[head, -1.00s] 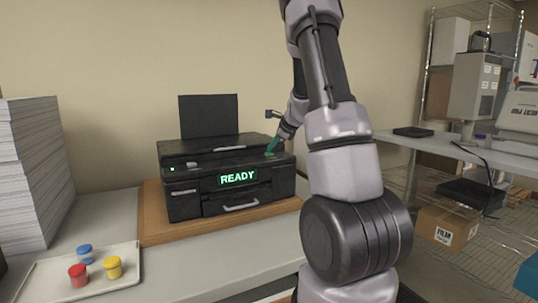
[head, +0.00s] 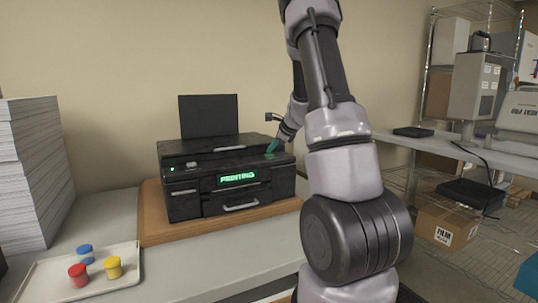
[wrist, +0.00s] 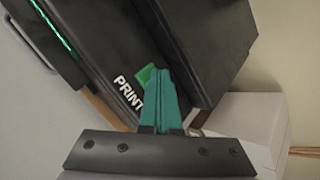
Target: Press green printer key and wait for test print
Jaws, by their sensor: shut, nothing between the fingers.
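The black printer (head: 205,200) stands on a wooden board on the counter, and its display (head: 238,178) glows green with the word "PRINTING". In the wrist view the printer (wrist: 85,50) fills the upper left, with a white "PRINT" label beside the green key (wrist: 146,75). My gripper (head: 271,147) is at the printer's top right. In the wrist view my gripper (wrist: 160,72) has its teal fingers shut and empty, with the tips at the green key and partly covering it. I cannot tell whether they still press it. No printed sheet shows at the printer.
A tray (head: 40,288) with red, yellow and blue capped jars is at the front left. A tall paper stack (head: 30,170) stands behind it. A side table (head: 420,145) and wire shelves with boxes are at the right.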

